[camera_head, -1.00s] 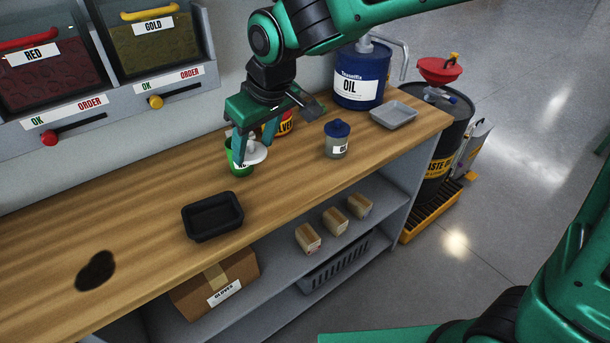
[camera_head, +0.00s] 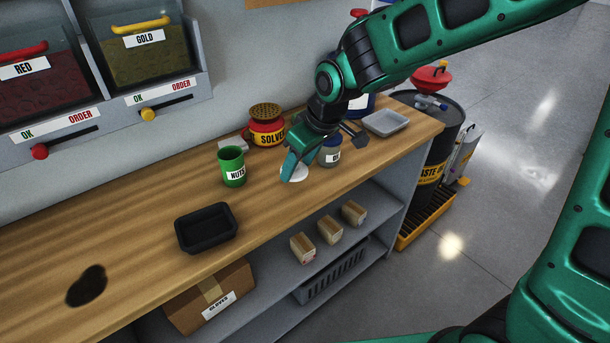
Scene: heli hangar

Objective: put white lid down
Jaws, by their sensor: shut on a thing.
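The white lid (camera_head: 297,175) is a small round disc, partly hidden by my gripper's fingers. My gripper (camera_head: 293,168) points down and is shut on the lid, low over the wooden bench (camera_head: 130,222). I cannot tell whether the lid touches the bench top. The green cup labelled NUTS (camera_head: 232,168) stands upright to the left of my gripper, with its top uncovered.
A red and yellow SOLVENT can (camera_head: 266,128) stands behind. A grey tray (camera_head: 387,122) and a black tray (camera_head: 206,228) sit on the bench. Bench in front of the cup is clear.

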